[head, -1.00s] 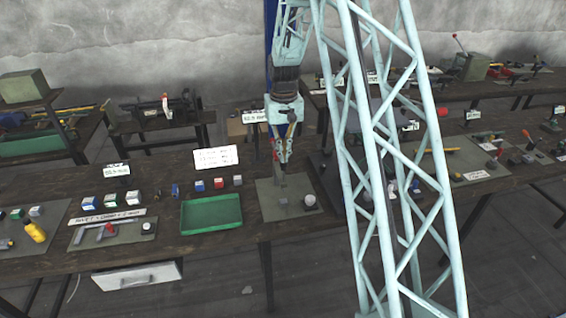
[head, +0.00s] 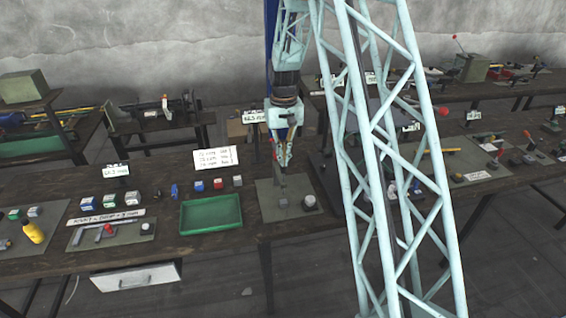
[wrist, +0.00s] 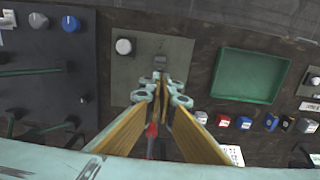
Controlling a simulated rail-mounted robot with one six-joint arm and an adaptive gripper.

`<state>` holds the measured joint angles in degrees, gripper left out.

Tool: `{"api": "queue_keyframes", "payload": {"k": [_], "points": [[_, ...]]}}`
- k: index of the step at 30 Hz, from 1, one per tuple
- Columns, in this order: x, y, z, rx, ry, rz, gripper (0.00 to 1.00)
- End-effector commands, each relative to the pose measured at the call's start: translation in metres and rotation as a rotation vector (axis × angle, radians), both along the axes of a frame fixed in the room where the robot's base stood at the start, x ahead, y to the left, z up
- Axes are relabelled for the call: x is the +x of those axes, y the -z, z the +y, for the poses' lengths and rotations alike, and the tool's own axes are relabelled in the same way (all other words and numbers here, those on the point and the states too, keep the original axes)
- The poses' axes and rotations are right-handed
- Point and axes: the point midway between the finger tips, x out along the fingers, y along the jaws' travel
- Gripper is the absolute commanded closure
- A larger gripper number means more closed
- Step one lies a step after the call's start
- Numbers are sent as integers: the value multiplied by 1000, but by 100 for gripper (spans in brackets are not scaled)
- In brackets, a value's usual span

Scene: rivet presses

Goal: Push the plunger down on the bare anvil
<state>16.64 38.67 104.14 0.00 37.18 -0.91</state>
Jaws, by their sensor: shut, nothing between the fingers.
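My gripper (head: 283,166) is shut and empty, pointing down over a grey-green plate (head: 270,212) on the bench. In the wrist view its fingertips (wrist: 160,82) are close together at the middle. A small grey block (wrist: 160,62) shows just beyond them; it also stands on the plate in the head view (head: 283,203). A round light-topped knob (head: 309,202) stands to its right there, and at the plate's far left in the wrist view (wrist: 124,46). A red part (wrist: 151,130) shows between the fingers. I cannot tell which piece is the plunger or whether the fingertips touch anything.
A green tray (head: 211,231) lies left of the plate, with small coloured blocks (head: 218,183) behind it. A dark plate with knobs and levers (wrist: 45,75) lies on the other side. A white sign (head: 215,159) stands at the back. My column hides part of the bench.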

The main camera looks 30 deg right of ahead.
Motion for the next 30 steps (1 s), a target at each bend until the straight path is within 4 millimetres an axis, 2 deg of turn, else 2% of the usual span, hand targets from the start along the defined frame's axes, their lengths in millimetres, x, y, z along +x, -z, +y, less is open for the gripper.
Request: {"api": "queue_keyframes", "payload": {"k": [30], "points": [[0, 19, 0, 0, 0, 1, 100]]}}
